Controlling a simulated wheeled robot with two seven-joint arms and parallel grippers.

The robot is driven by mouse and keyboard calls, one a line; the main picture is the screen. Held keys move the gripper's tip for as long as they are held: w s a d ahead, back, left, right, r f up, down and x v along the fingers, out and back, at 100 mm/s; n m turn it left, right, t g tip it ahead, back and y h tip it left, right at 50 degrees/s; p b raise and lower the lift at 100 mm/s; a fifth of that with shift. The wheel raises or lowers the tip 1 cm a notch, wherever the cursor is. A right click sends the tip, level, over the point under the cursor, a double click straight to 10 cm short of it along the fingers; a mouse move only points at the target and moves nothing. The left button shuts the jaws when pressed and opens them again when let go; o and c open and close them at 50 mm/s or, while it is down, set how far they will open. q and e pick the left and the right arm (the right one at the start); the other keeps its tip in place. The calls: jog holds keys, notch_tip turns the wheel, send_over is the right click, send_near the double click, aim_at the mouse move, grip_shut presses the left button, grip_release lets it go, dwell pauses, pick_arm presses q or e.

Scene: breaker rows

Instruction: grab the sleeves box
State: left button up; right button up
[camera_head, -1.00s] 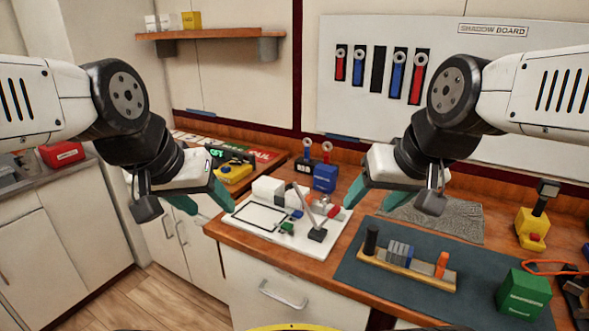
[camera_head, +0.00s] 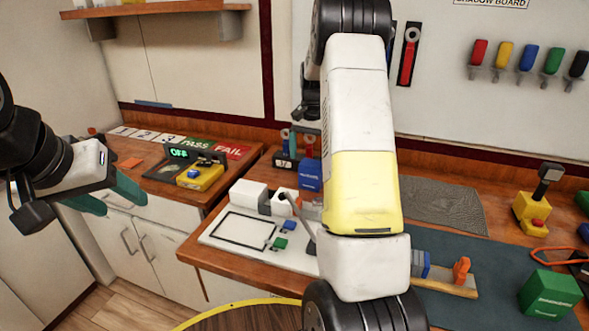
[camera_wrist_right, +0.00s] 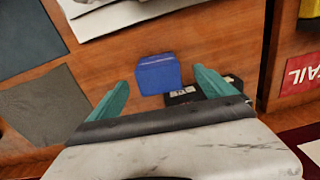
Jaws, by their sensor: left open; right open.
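A blue box (camera_head: 310,175) stands at the back of the wooden counter, left of my right arm; its white lettering is too small to read. In the right wrist view the blue box (camera_wrist_right: 158,74) lies ahead, between the fingers of my open, empty right gripper (camera_wrist_right: 160,80), apart from both. In the head view the right gripper's fingers are hidden behind my arm. A green box (camera_head: 550,295) with unreadable lettering sits at the far right. I cannot tell by label which is the sleeves box. My left gripper (camera_head: 112,195) is open and empty at the left, away from both boxes.
A black block with upright tools (camera_head: 285,160) stands right beside the blue box. A white board with small parts (camera_head: 225,245) lies in front. A wooden rack (camera_head: 445,286) stands on the dark mat, partly behind my right arm. The grey textured mat (camera_head: 440,205) is bare.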

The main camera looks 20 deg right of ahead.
aim_at(311, 177)
jog(key=f, duration=0.6)
jog(key=d+f, duration=0.1)
jog(key=f, duration=0.2)
jog(key=shift+w+f, duration=0.2)
jog(key=shift+w, duration=0.1)
jog(key=c, duration=1.8)
